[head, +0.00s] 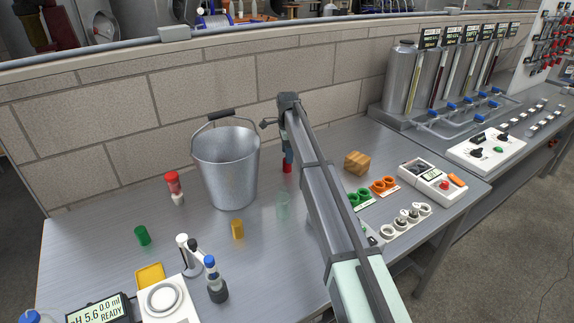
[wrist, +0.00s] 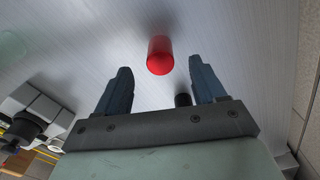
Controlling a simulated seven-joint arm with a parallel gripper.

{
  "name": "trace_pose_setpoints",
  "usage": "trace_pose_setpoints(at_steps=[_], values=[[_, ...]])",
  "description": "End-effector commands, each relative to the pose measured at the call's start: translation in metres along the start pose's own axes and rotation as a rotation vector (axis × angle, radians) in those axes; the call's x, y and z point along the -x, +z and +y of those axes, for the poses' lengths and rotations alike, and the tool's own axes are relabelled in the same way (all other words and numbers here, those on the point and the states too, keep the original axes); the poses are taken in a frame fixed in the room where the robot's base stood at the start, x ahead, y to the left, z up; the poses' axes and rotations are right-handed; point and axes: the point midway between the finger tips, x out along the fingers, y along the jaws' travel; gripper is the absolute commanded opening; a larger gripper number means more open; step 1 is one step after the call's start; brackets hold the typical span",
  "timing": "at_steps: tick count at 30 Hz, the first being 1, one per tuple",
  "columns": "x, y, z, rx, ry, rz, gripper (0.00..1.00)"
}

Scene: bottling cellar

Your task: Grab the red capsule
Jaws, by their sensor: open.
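The red capsule (head: 287,169) stands on the metal bench to the right of the bucket, partly hidden by my gripper (head: 288,158) in the head view. In the wrist view the red capsule (wrist: 159,55) shows between and slightly beyond the fingertips of my gripper (wrist: 159,70). The fingers are apart, with a gap on either side of the capsule. Neither finger appears to touch it.
A metal bucket (head: 226,172) stands left of my gripper. A clear glass (head: 284,206) and a yellow capsule (head: 237,229) are nearer. A green capsule (head: 142,235) stands at the left. A wooden block (head: 357,163) is to the right. The brick wall (head: 240,75) runs behind.

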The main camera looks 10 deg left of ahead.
Motion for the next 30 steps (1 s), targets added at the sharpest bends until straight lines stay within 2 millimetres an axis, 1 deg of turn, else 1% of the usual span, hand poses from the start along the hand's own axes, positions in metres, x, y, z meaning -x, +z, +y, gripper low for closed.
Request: trace_pose_setpoints(at_steps=[8,15,18,25,26,30], values=[[-0.016,0.003,0.0,0.0,0.001,0.0,0.7],[-0.047,0.006,0.0,0.0,0.002,0.0,0.7],[-0.055,0.006,0.0,0.0,0.0,0.0,0.7],[-0.056,0.006,-0.001,0.0,-0.001,0.0,0.7],[-0.056,0.006,-0.001,0.0,-0.001,0.0,0.68],[-0.056,0.006,-0.001,0.0,0.0,0.0,0.54]])
